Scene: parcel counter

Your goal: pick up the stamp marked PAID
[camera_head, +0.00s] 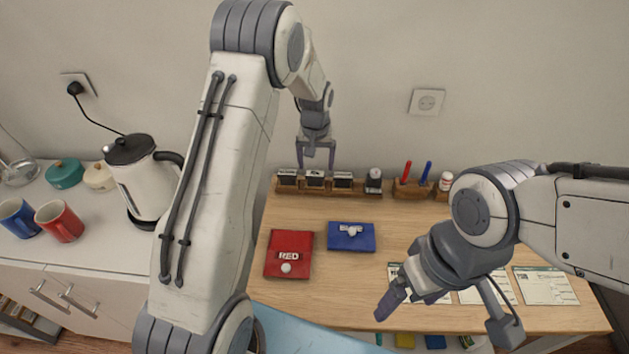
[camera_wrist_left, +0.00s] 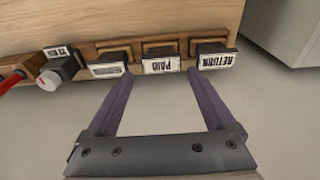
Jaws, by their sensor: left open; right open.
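The stamp marked PAID (camera_wrist_left: 162,65) stands in a wooden rack, between the stamp marked RETURN (camera_wrist_left: 215,61) and another stamp (camera_wrist_left: 108,70) whose label I cannot read. In the head view the PAID stamp (camera_head: 315,179) is second from the left in the rack (camera_head: 328,190). My left gripper (camera_head: 316,166) is open and empty at the rack. In the left wrist view its fingertips (camera_wrist_left: 160,72) lie on either side of the PAID label, and I see no contact. My right gripper (camera_head: 440,318) is open and empty over the table's right front, by the papers.
A red pad (camera_head: 290,249) and a blue pad (camera_head: 350,237) lie on the table (camera_head: 330,278). A round-topped item (camera_head: 374,180) and a pen holder (camera_head: 411,190) stand along the back. Papers (camera_head: 545,286) lie at right. A kettle (camera_head: 143,180) and mugs stand on the left counter.

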